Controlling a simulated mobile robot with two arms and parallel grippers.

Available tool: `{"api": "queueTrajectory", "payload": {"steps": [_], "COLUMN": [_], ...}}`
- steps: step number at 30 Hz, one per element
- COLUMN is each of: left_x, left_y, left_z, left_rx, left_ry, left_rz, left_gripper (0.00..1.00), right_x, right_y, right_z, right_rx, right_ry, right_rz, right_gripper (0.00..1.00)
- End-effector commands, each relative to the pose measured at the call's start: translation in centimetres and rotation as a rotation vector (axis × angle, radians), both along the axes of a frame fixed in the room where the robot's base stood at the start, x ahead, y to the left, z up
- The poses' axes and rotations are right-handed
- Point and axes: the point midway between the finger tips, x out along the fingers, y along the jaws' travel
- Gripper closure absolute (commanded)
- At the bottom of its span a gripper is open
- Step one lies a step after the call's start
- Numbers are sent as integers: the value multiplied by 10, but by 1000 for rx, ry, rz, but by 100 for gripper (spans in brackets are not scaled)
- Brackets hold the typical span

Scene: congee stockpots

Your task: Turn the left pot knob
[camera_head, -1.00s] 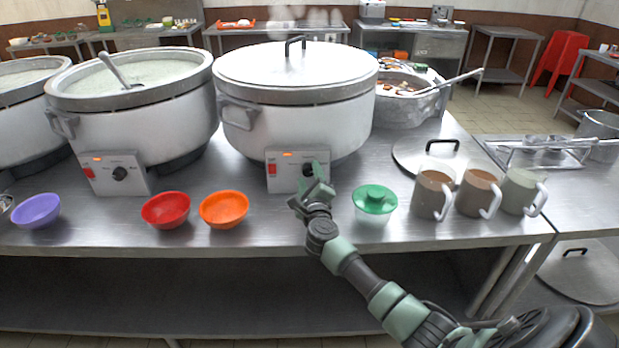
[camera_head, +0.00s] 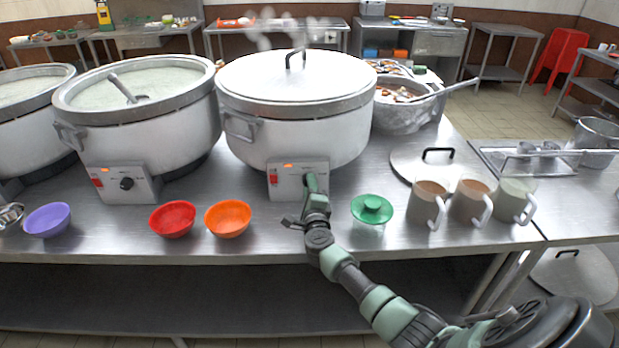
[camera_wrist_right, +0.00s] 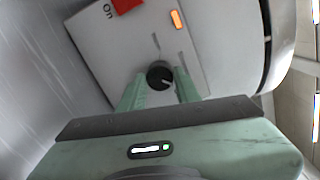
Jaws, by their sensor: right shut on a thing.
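Two white pots with front control boxes stand on the steel table: an open pot (camera_head: 140,125) at left and a lidded pot (camera_head: 290,125) at the middle. The open pot's black knob (camera_head: 127,183) is in plain view with no gripper near it. My right gripper (camera_head: 310,180) is at the lidded pot's control box (camera_head: 285,190), covering its knob in the head view. In the right wrist view the black knob (camera_wrist_right: 160,75) sits between the two green fingertips, which are shut on it. An orange light and a red switch show beside it. My left gripper is not in view.
A red bowl (camera_head: 172,219) and an orange bowl (camera_head: 228,219) stand left of my right gripper.

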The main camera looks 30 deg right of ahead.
Motion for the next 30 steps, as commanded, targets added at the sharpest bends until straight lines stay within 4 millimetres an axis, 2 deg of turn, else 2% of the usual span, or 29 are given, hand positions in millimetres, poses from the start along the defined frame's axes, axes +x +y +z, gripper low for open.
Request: {"api": "queueTrajectory", "payload": {"steps": [1, 12, 21, 30], "left_x": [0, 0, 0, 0], "left_y": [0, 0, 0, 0], "left_z": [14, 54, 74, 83], "left_rx": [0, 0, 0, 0], "left_ry": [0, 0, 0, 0], "left_rz": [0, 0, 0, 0], "left_gripper": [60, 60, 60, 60], "right_x": [0, 0, 0, 0], "right_y": [1, 2, 2, 2], "right_z": [5, 3, 1, -1], "right_rx": [-35, -332, -541, -667], "right_ry": [28, 211, 337, 413], "right_rz": [1, 4, 3, 3], "right_gripper": [100, 100, 100, 100]}}
